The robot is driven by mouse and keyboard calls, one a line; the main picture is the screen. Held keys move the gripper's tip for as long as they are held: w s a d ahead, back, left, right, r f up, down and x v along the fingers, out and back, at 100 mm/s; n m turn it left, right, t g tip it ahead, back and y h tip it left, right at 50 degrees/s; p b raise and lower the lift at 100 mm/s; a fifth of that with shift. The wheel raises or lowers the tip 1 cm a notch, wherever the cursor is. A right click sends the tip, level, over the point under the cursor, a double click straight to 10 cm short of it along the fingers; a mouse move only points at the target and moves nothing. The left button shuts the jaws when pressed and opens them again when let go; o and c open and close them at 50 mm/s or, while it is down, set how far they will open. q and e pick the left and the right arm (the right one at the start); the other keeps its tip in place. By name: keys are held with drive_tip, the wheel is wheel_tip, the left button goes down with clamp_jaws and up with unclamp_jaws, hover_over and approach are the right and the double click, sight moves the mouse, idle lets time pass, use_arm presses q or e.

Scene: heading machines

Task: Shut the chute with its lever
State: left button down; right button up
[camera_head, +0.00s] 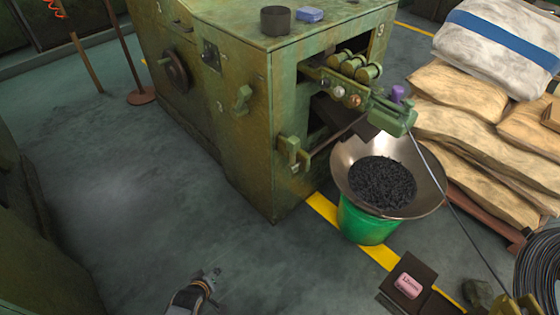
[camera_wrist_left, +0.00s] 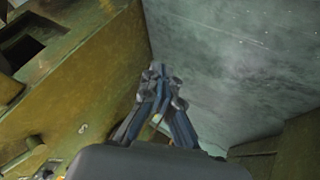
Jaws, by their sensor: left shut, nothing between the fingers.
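The dark chute (camera_head: 362,127) sticks out of the opening in the green machine (camera_head: 240,150), above a wide metal pan full of dark small pieces. A thin bar runs from near the chute down to a green bracket (camera_head: 291,152) on the machine's corner. A purple knob (camera_head: 397,92) stands on the green feed block. I cannot tell for certain which part is the chute's lever. My left gripper (camera_head: 212,273) is low in front of the machine, apart from it, shut and empty. Its closed fingers show in the left wrist view (camera_wrist_left: 157,72). My right gripper is out of view.
The pan (camera_head: 341,158) sits on a green bucket (camera_head: 363,222). Filled sacks (camera_head: 465,140) stand on a pallet at right, with a wire coil (camera_head: 540,265) nearby. A dark box with a pink item (camera_head: 408,286) lies at the front.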

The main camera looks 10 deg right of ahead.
use_arm(q)
drive_tip(key=w+d+r+n+t+h+b, duration=0.1)
drive_tip(key=w+d+r+t+b, duration=0.2)
drive_tip(key=w, duration=0.4)
drive_tip(key=w+d+r+n+h+b, duration=0.1)
drive_tip(key=w+d+r+n+b, duration=0.1)
drive_tip(key=w+r, duration=0.35)
drive_tip(key=w+d+r+n+t+h+b, duration=0.1)
drive_tip(key=w+d+r+h+b, duration=0.1)
drive_tip(key=r, duration=0.5)
drive_tip(key=w+d+r+n+t+h+b, duration=0.1)
drive_tip(key=w+d+r+h+b, duration=0.1)
drive_tip(key=d+r, duration=0.3)
drive_tip(key=w+d+r+n+t+h+b, duration=0.1)
drive_tip(key=w+d+r+n+b, duration=0.1)
drive_tip(key=r, duration=0.6)
drive_tip(key=shift+w+d+r+t+h+b, duration=0.35)
drive_tip(key=shift+w+d+b, duration=0.5)
drive_tip(key=shift+w+d, duration=0.35)
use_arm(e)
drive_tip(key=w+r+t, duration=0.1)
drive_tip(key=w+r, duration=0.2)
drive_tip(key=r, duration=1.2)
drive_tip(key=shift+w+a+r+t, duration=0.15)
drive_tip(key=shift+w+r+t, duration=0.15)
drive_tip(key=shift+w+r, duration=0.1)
